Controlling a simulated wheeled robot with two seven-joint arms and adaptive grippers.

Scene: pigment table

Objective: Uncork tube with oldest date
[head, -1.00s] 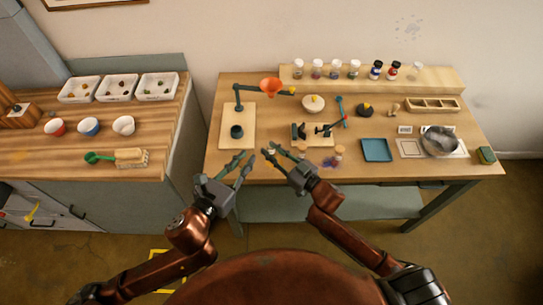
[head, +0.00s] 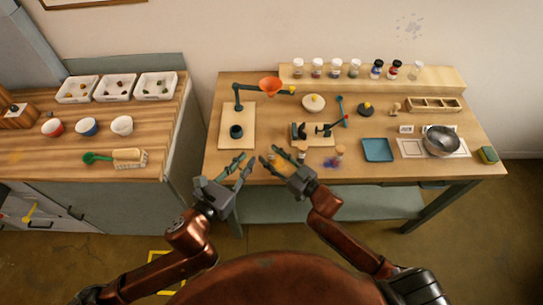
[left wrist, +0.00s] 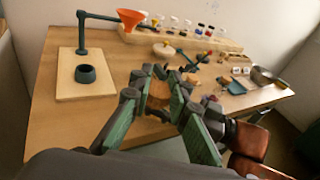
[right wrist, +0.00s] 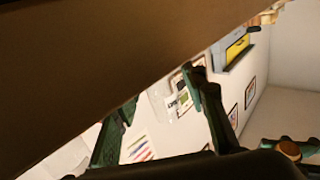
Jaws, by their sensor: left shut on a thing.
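My left gripper (head: 243,160) is at the table's front edge, left of my right gripper. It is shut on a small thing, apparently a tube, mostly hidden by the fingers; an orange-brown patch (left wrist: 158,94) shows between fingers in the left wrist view. My right gripper (head: 270,156) is just to the right, its fingers apart and empty in the right wrist view (right wrist: 160,110). Orange colour shows by its fingers in the head view. A cork-topped tube (head: 340,150) stands by a purple patch. Another cork-coloured top (head: 303,149) shows beside my right gripper. No dates are readable.
Several jars (head: 336,68) line the back shelf. A stand with an orange funnel (head: 270,86) is at the left. A clamp device (head: 325,130), blue tray (head: 377,149) and metal bowl (head: 439,141) occupy the middle and right.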

